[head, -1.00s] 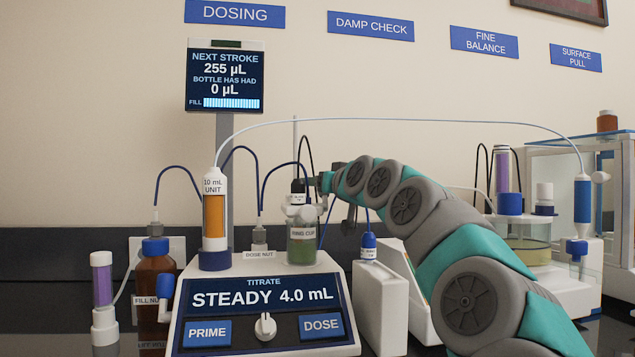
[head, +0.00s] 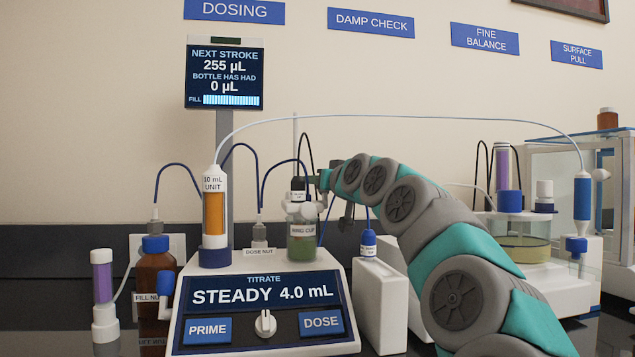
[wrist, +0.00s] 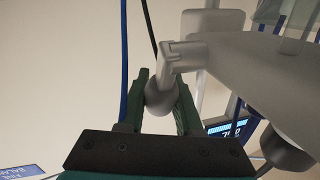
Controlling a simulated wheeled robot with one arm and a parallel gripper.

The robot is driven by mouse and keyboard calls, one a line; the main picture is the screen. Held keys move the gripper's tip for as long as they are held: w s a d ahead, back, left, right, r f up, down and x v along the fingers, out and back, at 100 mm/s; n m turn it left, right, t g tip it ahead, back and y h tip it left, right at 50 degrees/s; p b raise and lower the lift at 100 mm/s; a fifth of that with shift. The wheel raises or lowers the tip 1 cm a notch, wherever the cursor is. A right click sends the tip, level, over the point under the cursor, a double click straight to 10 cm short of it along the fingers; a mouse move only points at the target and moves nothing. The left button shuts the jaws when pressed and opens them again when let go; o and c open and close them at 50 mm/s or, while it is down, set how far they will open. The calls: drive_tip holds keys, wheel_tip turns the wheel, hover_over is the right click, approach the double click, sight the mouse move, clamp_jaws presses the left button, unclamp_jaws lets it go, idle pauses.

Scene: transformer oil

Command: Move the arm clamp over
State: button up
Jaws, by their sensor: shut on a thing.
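The clamp shows in the wrist view as a grey knob and lever (wrist: 163,88) joined to a broad grey plate (wrist: 250,60). My gripper (wrist: 160,108) has its two green fingers on either side of the rounded knob, shut on it.
The titrate console (head: 262,310) stands below the cup, with the display (head: 225,79) on a post behind. A small blue-capped bottle (head: 368,243) stands on a white block (head: 380,300) beside my arm. Thin tubes hang around the clamp. A brown bottle (head: 155,275) is at left.

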clamp_jaws()
drive_tip(key=s+r+t+y+b, duration=0.1)
drive_tip(key=t+b, duration=0.1)
drive_tip(key=b, duration=0.4)
drive_tip(key=shift+s+d+n+y, duration=0.15)
drive_tip(key=shift+n+y, duration=0.15)
drive_tip(key=shift+n, duration=0.1)
drive_tip(key=o, duration=0.9)
unclamp_jaws()
drive_tip(key=shift+r, duration=0.1)
drive_tip(key=shift+o, duration=0.2)
